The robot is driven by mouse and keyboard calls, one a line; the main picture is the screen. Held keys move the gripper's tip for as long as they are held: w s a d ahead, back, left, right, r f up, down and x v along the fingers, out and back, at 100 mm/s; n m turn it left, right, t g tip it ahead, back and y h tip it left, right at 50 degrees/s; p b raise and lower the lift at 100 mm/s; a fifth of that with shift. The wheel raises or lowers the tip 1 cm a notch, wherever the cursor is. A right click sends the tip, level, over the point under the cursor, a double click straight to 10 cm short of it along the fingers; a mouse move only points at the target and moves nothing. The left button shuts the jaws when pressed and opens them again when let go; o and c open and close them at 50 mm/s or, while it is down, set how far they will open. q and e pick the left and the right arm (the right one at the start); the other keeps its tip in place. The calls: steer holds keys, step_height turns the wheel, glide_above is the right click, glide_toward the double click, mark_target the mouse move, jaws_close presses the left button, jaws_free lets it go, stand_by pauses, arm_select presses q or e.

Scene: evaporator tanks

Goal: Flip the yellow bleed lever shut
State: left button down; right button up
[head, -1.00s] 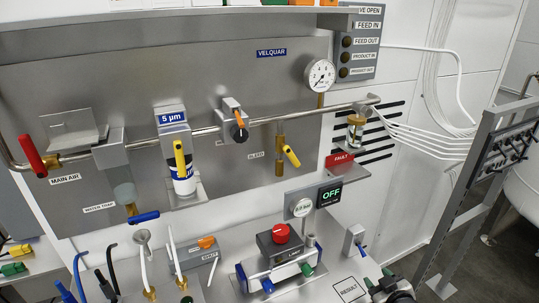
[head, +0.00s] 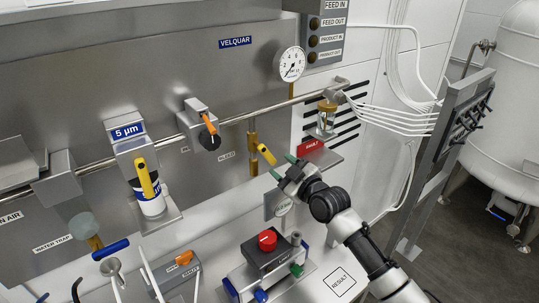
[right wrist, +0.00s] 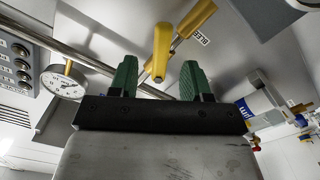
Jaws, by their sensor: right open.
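The yellow bleed lever (head: 267,154) sticks out from a brass valve (head: 252,150) on the steel panel, tilted down to the right. My right gripper (head: 282,166) is open, its green fingertips just beyond the lever's free end. In the right wrist view the yellow lever (right wrist: 161,52) points toward the gap between the two green fingers (right wrist: 159,84), with a finger on either side. I cannot tell whether a finger touches it. The BLEED label (right wrist: 203,38) shows beside the brass valve. My left gripper is not in view.
Another yellow lever (head: 145,178) is on the 5 µm filter, left of the bleed valve. An orange-handled regulator (head: 203,128), a pressure gauge (head: 289,63) and a red FAULT sign (head: 312,146) are nearby. Below stands a box with a red knob (head: 267,240).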

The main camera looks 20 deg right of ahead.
mark_target(272, 160)
steer(key=x, duration=0.5)
steer(key=shift+w+a+f+p, duration=0.1)
steer(key=shift+w+a+p, duration=0.1)
steer(key=shift+w+p, duration=0.15)
jaws_close()
